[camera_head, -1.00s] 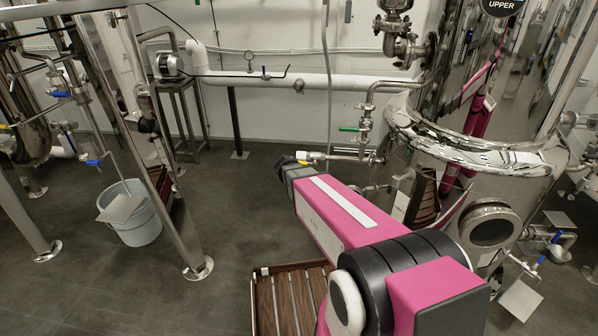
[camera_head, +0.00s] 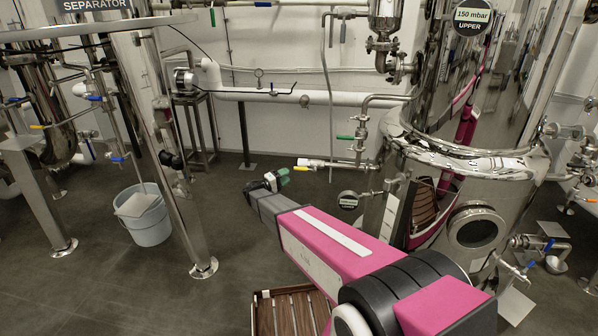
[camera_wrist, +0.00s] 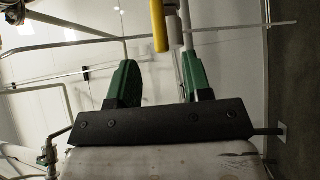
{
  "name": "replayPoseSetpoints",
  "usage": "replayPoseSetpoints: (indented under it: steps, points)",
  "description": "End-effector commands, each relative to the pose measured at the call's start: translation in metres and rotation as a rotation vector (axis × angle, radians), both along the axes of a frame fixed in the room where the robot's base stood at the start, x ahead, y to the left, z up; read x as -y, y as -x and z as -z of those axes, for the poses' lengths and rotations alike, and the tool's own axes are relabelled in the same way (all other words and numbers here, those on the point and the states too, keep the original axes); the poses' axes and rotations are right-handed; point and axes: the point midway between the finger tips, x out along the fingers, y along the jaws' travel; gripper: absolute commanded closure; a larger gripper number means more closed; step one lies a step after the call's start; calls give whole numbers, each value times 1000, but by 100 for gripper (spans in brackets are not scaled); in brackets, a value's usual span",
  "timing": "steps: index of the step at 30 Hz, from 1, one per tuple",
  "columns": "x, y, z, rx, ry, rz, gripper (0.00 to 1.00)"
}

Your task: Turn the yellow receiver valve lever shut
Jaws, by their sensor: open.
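The yellow receiver valve lever (camera_head: 302,168) sits at the left end of a short metal pipe, left of the big shiny tank, with a white part beside it. In the wrist view a yellow lever (camera_wrist: 158,25) hangs from the top edge, just beyond my fingertips and roughly in line with the gap between them. My gripper (camera_head: 285,177) is open, its green fingers just left of and below the lever in the head view. In the wrist view my gripper (camera_wrist: 158,62) is empty between its two green fingers. Contact with the lever is not visible.
A green-handled valve (camera_head: 345,137) sits above the lever's pipe. The shiny tank (camera_head: 480,160) stands to the right, a steel leg (camera_head: 190,225) and a bucket (camera_head: 146,216) to the left. A slatted wooden piece (camera_head: 290,312) is below my arm. The floor between is clear.

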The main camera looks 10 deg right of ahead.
Motion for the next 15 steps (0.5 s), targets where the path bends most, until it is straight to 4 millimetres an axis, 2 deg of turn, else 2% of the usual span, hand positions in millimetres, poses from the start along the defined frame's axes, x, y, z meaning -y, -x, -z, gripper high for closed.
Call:
replayPoseSetpoints:
  steps: [9,15]
  points:
    - [50,-25,-7,-1,-1,2,55]
    - [68,-33,-10,-1,-1,1,55]
